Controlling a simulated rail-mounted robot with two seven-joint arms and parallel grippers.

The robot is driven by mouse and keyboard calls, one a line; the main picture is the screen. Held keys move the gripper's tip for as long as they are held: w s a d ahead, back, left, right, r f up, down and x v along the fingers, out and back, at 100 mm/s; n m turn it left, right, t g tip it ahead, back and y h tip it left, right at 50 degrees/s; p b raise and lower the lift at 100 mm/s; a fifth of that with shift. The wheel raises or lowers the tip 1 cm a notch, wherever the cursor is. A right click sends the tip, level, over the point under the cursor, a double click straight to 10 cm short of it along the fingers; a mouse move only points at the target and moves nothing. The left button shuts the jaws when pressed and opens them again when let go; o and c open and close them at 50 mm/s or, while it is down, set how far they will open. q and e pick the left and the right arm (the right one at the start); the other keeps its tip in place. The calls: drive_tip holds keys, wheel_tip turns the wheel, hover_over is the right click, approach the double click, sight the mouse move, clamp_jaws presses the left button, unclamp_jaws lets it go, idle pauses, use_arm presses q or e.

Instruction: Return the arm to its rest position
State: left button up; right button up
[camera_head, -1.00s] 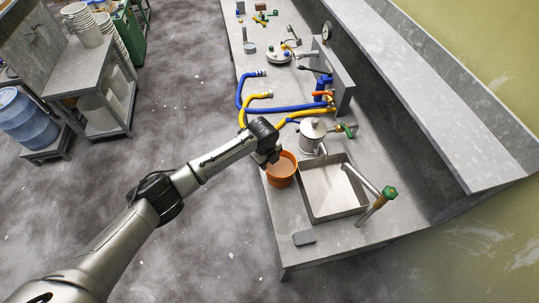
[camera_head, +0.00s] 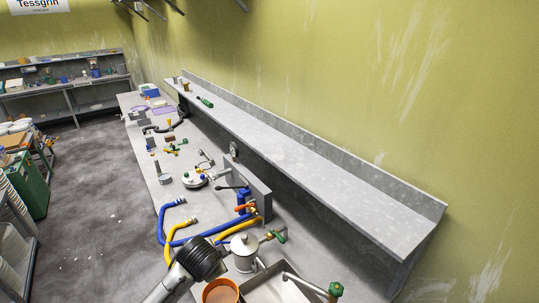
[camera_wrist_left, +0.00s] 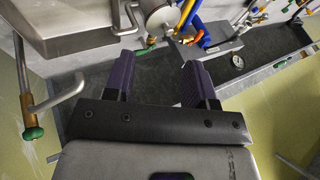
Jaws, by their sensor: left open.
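My left arm comes in from the bottom left in the head view, with its dark wrist over the near end of the bench; its fingers are hidden there. In the left wrist view my left gripper (camera_wrist_left: 158,78) shows two purple fingers, spread apart with nothing between them. Beyond the fingers is a dark surface. An orange pail (camera_head: 221,292) stands at the bottom of the head view, right of my wrist, partly cut off by the frame. My right arm and gripper are not in view.
A metal pot (camera_head: 244,246) and a steel basin (camera_head: 262,284) stand close to my wrist. A green-knobbed handle (camera_head: 308,285) rises by the basin. Blue hose (camera_head: 165,228) and yellow hose (camera_head: 170,250) lie on the bench. A long shelf (camera_head: 300,165) runs above it.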

use_arm(q)
drive_tip(key=s+d+r+n+t+h+p, duration=0.1)
drive_tip(key=s+d+r+n+t, duration=0.2)
drive_tip(key=r, duration=0.5)
drive_tip(key=s+a+r+n+t+p, duration=0.1)
drive_tip(key=s+a+p, duration=0.1)
drive_tip(key=s, duration=0.4)
drive_tip(key=s+a+r+n+p, duration=0.1)
drive_tip(key=s+a+r+n, duration=0.1)
drive_tip(key=s, duration=0.3)
drive_tip(key=s+a+f+n+g+p, duration=0.1)
drive_tip(key=s+f+g+p, duration=0.1)
drive_tip(key=s+f, duration=0.3)
drive_tip(key=s+a+f+n+g+p, duration=0.1)
drive_tip(key=s+f, duration=0.4)
drive_tip(key=s, duration=0.9)
drive_tip(key=s+a+f+n+g+p, duration=0.1)
drive_tip(key=s+a+f+g+p, duration=0.2)
drive_tip(key=s, duration=0.6)
wheel_tip(320, 180, down, 2)
drive_tip(key=shift+s+a+f+g+p, duration=0.15)
drive_tip(key=shift+s+g+p, duration=0.15)
drive_tip(key=shift+g, duration=0.2)
